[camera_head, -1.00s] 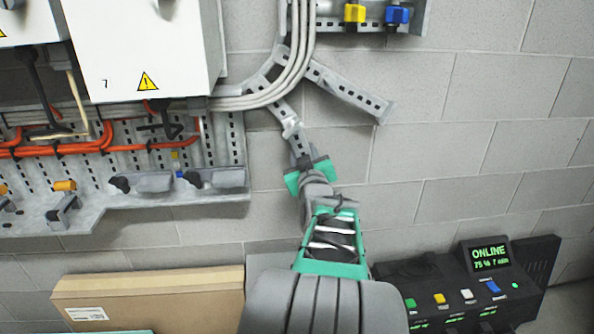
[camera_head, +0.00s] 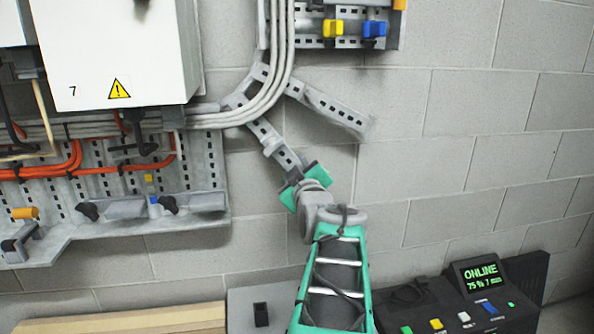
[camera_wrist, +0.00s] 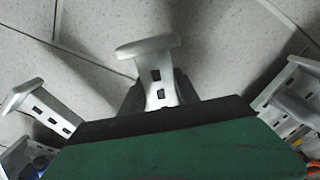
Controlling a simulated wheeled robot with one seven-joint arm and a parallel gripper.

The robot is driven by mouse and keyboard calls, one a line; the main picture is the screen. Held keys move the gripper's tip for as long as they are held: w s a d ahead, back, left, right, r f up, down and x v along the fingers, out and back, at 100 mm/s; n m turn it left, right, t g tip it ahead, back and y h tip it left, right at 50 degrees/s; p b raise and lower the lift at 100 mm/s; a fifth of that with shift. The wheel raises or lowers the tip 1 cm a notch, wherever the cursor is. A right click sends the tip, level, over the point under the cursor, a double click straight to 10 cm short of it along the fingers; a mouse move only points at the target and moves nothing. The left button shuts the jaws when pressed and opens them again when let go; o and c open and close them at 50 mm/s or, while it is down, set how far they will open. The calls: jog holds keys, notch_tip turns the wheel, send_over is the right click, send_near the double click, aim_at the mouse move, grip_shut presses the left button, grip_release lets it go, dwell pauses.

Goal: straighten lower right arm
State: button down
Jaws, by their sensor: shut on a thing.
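A slotted grey metal arm (camera_head: 284,156) runs down and right from the cable-tray fork on the wall, with a joint-like kink partway along it. My gripper (camera_head: 305,187), with green fingers, is shut on its lower end. The part below the kink lies close to in line with the part above. Another slotted arm (camera_head: 328,107) branches off further right and is free. In the wrist view the held arm (camera_wrist: 158,72) stands between the dark jaws, its flared far end against the wall; the grip itself is mostly hidden behind the green body.
A white cabinet (camera_head: 118,45) marked 7 hangs at upper left, above a slotted panel (camera_head: 215,165) with orange cables. Grey cables (camera_head: 281,60) curve beside the fork. A console (camera_head: 480,300) reading ONLINE stands lower right. The wall at right is bare.

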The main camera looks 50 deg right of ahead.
jog(key=c, duration=0.9)
grip_release()
jog(key=v, duration=0.7)
jog(key=shift+s+a, duration=0.2)
jog(key=shift+s, duration=0.1)
jog(key=shift+r, duration=0.1)
